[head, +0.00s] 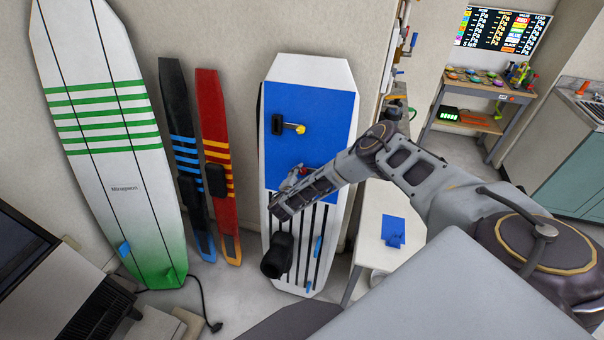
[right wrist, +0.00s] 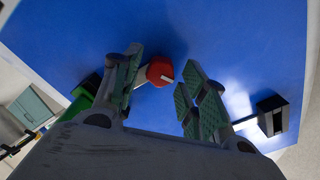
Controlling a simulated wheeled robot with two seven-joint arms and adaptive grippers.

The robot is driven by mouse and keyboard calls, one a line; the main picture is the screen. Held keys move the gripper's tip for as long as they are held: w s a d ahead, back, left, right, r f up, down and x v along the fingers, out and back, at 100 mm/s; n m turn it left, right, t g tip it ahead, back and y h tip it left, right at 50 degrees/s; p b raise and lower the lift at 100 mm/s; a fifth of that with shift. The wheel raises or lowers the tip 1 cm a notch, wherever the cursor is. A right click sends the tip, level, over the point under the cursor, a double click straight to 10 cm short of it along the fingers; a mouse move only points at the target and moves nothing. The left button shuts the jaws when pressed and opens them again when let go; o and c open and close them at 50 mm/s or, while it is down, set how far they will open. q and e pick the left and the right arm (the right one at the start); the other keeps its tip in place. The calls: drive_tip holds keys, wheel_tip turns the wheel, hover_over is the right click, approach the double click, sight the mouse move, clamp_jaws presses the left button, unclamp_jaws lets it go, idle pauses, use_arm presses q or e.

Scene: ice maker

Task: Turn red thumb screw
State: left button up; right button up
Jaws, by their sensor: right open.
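A red thumb screw (right wrist: 160,71) stands out from a blue panel (right wrist: 225,35) in the right wrist view. My right gripper (right wrist: 163,62) is open, with its green-padded fingers to either side of the screw's near side. The screw lies between the fingertips, closest to the left finger; I cannot tell whether they touch. In the head view, the blue panel (head: 340,115) is on an upright white board. My right gripper (head: 290,182) is at the panel's lower part, with a small red part (head: 303,171) beside it. My left gripper is not in view.
A black bracket with a yellow knob (head: 300,128) is on the upper panel. A black block (right wrist: 272,115) is right of the fingers in the wrist view, a green part (right wrist: 82,98) to the left. A white table (head: 378,205) stands right of the board.

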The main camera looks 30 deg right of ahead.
drive_tip(key=shift+v, duration=2.55)
